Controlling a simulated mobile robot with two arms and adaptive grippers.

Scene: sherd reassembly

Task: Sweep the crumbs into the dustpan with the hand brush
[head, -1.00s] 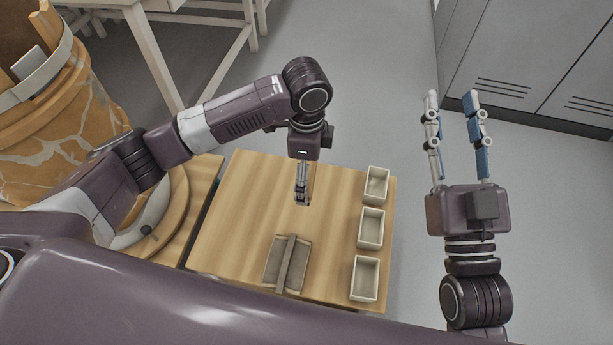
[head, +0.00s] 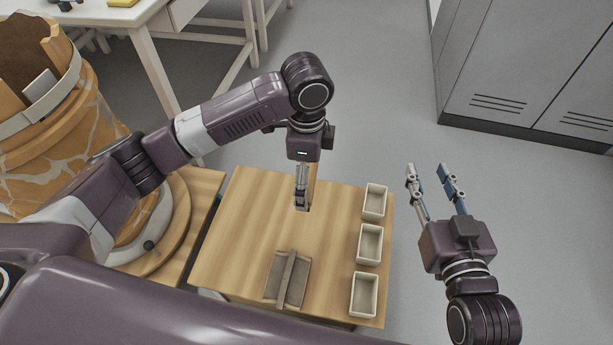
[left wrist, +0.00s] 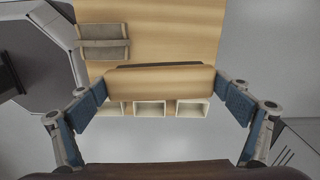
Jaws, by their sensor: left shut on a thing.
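My left gripper (head: 302,205) is over the wooden table and shut on a wooden block with a dark edge, seemingly the hand brush (left wrist: 160,82), which spans between its fingers in the left wrist view. In the head view the gripper hides most of it. A grey-brown flat piece with a raised bar, seemingly the dustpan (head: 299,282), lies near the table's front edge; it also shows in the left wrist view (left wrist: 92,33). No crumbs can be made out. My right gripper (head: 428,168) is open and empty, right of the table above the floor.
Several cream open bins (head: 374,201) line the table's right edge. The table (head: 235,235) is bare left of the dustpan. A large cracked orange vessel (head: 55,135) stands at left on a round base. Grey lockers (head: 530,70) stand at the back right.

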